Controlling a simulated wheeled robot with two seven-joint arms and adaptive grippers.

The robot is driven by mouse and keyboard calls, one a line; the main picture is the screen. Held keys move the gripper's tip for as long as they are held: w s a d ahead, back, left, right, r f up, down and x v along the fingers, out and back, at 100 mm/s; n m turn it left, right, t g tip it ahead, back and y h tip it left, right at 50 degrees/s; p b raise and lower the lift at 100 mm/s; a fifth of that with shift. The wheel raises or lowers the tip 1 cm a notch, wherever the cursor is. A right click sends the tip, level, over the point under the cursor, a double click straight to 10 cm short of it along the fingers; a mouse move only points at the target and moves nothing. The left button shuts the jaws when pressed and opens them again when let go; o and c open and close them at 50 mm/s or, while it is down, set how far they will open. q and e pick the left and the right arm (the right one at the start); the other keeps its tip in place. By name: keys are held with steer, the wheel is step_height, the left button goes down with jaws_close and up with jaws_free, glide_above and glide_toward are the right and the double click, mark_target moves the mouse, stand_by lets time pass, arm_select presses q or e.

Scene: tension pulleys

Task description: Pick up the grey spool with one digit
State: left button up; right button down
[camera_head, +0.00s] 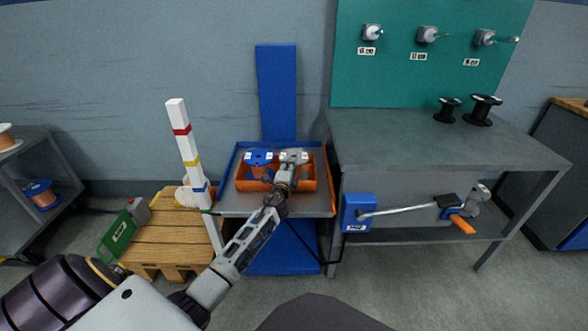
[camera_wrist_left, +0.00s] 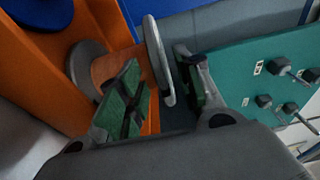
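The grey spool (camera_head: 293,157) stands in the orange bin (camera_head: 325,182) beside the blue spool (camera_head: 258,157). In the left wrist view its grey flange (camera_wrist_left: 153,50) shows nearly edge-on, with copper winding (camera_wrist_left: 112,68) and its other flange (camera_wrist_left: 86,70) beyond. My left gripper (camera_head: 287,180) is at the near side of the grey spool. In the left wrist view its green-padded fingers (camera_wrist_left: 163,97) are apart, with the near flange's rim reaching between them. I see a gap beside the rim; contact is unclear. My right gripper is out of view.
The bin sits on a blue-edged grey stand (camera_head: 233,203). To its right is a grey workbench (camera_head: 400,140) with two black spools (camera_head: 482,110). A striped white post (camera_head: 186,145) rises left of the stand, by a wooden pallet (camera_head: 165,235).

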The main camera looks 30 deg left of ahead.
arm_select(q)
steer(key=shift+w+a, duration=0.1)
steer(key=shift+w, duration=0.1)
stand_by(0.4)
jaws_close()
steer(key=shift+r, duration=0.1)
